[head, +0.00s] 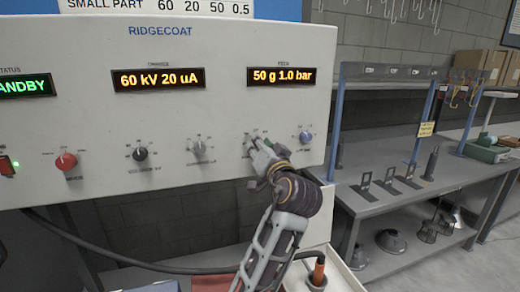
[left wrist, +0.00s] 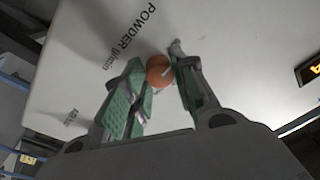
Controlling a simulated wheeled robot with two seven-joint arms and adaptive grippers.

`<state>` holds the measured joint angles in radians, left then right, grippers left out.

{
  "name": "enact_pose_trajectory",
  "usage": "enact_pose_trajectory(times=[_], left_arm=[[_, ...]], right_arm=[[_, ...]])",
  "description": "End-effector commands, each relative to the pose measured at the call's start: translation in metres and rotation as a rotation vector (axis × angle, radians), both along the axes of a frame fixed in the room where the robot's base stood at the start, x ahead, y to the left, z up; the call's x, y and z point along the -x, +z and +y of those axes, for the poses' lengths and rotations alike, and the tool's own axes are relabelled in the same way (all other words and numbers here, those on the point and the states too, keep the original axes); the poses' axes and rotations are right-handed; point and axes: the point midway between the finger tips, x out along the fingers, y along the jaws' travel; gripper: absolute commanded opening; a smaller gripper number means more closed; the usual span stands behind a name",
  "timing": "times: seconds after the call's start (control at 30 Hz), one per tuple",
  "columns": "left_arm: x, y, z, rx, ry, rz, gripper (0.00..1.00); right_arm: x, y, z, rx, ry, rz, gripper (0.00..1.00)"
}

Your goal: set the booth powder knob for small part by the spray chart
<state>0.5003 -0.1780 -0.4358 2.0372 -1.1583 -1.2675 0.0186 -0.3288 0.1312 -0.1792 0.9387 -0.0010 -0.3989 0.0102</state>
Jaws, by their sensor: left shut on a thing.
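The spray chart (head: 160,8) is cut off at the top; its visible row reads SMALL PART 60 20 50 0.5. The panel's charge display (head: 160,79) reads 60 kV 20 uA, and the feed display (head: 282,76) reads 50 g 1.0 bar. My left gripper (head: 262,150) is at the panel and hides most of the powder knob in the head view. In the left wrist view the orange powder knob (left wrist: 158,72) sits between the closed fingers, beside the POWDER g/min label. My right gripper is not in view.
A red knob (head: 66,161), a black knob (head: 140,154) and a grey knob (head: 199,148) lie left of my gripper; a blue knob (head: 305,137) is close on its right. A grey workbench (head: 385,205) stands at right.

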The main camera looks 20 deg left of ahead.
Motion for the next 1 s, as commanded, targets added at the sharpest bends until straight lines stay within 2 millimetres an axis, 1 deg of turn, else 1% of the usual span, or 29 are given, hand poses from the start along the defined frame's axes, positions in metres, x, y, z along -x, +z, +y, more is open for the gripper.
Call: enact_pose_trajectory(times=[0.03, 0.33, 0.37, 0.5, 0.87, 1.0], left_arm=[[-0.0008, -0.0054, -0.0003, 0.004, 0.002, 0.012, 0.03], [-0.0009, -0.0056, -0.0002, 0.004, 0.002, 0.013, 0.03], [-0.0009, -0.0056, -0.0002, 0.004, 0.002, 0.012, 0.31], [-0.0007, -0.0044, -0.0001, 0.003, 0.001, 0.010, 0.49], [-0.0003, -0.0011, 0.0001, 0.002, 0.001, 0.003, 0.50], [-0.0002, 0.0032, 0.0000, 0.003, 0.001, 0.002, 0.50]], right_arm=[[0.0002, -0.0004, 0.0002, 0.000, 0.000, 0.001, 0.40], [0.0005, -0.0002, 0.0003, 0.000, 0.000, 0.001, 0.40], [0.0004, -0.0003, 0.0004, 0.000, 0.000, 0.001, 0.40], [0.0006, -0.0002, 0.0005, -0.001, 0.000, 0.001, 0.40], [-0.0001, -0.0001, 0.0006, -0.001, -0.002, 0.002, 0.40], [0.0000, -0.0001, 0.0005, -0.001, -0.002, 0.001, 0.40]])
